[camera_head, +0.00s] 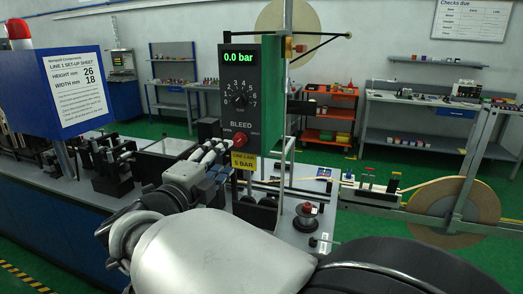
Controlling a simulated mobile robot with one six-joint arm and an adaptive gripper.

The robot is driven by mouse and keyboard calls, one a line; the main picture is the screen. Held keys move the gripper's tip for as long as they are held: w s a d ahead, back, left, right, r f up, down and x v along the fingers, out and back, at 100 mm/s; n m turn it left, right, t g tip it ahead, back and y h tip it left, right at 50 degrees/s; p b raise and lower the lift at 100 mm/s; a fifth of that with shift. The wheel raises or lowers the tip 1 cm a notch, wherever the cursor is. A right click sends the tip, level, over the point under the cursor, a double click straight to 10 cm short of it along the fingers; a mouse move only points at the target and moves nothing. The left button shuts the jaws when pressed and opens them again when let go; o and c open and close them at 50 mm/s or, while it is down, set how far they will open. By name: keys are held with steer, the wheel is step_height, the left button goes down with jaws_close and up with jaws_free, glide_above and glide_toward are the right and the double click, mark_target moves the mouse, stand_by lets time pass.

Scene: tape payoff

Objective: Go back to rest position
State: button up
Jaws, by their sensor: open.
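My gripper (212,150) is in the middle of the camera_head view, with its pale fingers pointing at the lower part of a dark control panel (262,100). It is open. The fingertips are close to the red bleed knob (240,140) on the panel; I cannot tell whether they touch it. The panel's green display (240,57) reads 0.0 bar. A black dial (239,100) sits below the display, and a yellow label (243,161) reading "LINE LINE 5 BAR" hangs under the knob. My arm covers the lower middle of the view.
A blue box with a set-up sheet (79,87) stands at left, above black fixtures (110,165) on the bench. A red-topped spool post (307,215) stands right of my arm. A large tape reel (453,205) is at right.

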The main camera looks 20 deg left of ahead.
steer(key=shift+s+a, duration=0.1)
steer(key=shift+s, duration=0.9)
steer(key=w+d+r+n+g+y, duration=0.2)
steer(key=d+r+n+g+y, duration=0.15)
steer(key=d+n+y, duration=0.55)
steer(key=s+d+f+n+g+h, duration=0.3)
steer(key=s+d+f+n+g, duration=0.2)
steer(key=s+d+f, duration=0.5)
steer(key=s+d+f+n+g+h, duration=0.4)
steer(key=s+d+f, duration=0.7)
steer(key=s+d, duration=0.6)
steer(key=shift+d+n+g, duration=0.45)
steer(key=shift+d+n, duration=0.05)
steer(key=shift+d, duration=0.45)
